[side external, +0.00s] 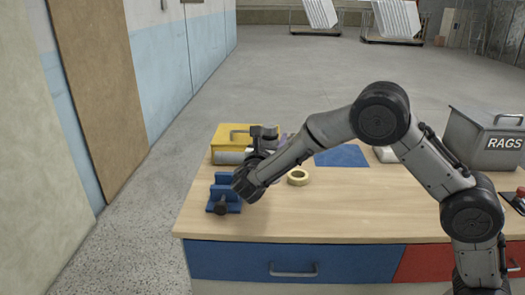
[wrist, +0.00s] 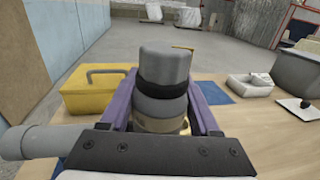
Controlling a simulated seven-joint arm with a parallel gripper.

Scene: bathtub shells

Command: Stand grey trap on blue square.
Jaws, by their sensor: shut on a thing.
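The grey trap (wrist: 165,68) is upright between the purple fingers of my gripper (wrist: 160,112) in the wrist view. It has a rounded grey top and a black ring; a grey pipe (wrist: 40,140) juts out to the left. My gripper is shut on the trap. In the side view my gripper (side external: 265,147) is mostly hidden behind my arm, and the trap's grey top (side external: 264,131) shows above it. The trap's base is hidden, so I cannot tell its height above the bench. The blue square (side external: 342,156) lies bare on the bench, right of the trap; part of it shows in the wrist view (wrist: 213,93).
A yellow toolbox (side external: 228,139) stands close behind the trap's left. A blue vise (side external: 222,194) is at the bench's left edge, and a tape roll (side external: 298,177) lies before the square. A white object (side external: 386,155) and the grey RAGS bin (side external: 484,138) stand right.

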